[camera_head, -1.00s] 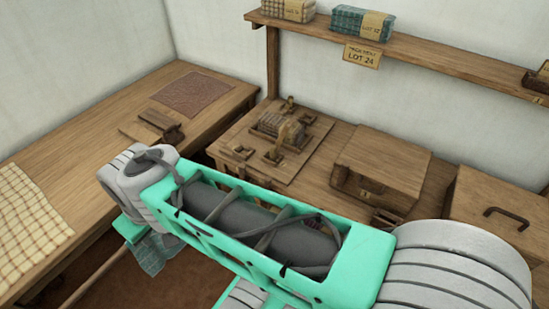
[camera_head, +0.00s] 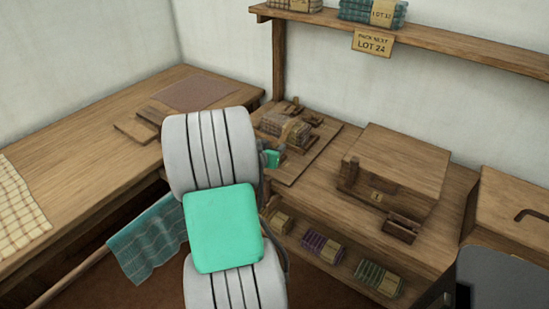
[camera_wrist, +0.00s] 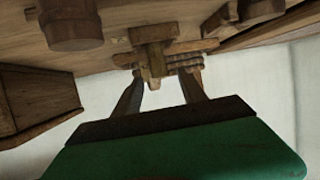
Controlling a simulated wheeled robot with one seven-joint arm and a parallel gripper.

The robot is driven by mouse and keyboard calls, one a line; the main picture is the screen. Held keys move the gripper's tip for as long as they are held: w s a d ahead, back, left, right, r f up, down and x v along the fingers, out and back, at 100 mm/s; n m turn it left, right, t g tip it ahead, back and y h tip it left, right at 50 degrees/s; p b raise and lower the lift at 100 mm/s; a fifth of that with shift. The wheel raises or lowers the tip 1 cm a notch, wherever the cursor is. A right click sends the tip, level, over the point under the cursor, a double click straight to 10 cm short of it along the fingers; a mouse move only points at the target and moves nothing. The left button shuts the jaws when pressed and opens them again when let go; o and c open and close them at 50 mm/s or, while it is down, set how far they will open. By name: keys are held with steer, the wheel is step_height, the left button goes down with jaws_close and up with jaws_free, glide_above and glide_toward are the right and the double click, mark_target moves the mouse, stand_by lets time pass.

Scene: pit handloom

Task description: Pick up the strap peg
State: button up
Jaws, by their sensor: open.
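In the wrist view, a small light wooden peg-like piece (camera_wrist: 153,58), probably the strap peg, shows just beyond my fingertips, with a wooden block above it in the picture. My gripper (camera_wrist: 160,84) is open, its two fingers on either side of the peg's lower end in the picture; I cannot tell whether they touch it. Brown layered edges show beside the peg. In the head view, a strapped bundle (camera_head: 286,128) sits on a wooden board (camera_head: 318,146) with small wooden fittings. My arm hides part of the board, and my fingertips are not clear there.
A wooden box (camera_head: 402,160) stands right of the board. Cloth bundles (camera_head: 322,246) lie on a lower shelf. An upper shelf (camera_head: 450,48) carries bundles and a hanging lot sign (camera_head: 373,42). A handled chest (camera_head: 515,205) is at the right, a side table (camera_head: 75,145) at the left.

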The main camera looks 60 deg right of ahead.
mark_target(276, 144)
steer(key=x, duration=0.6)
steer(key=shift+a+f, duration=0.1)
steer(key=shift+f, duration=0.2)
steer(key=shift+c, duration=0.6)
jaws_close()
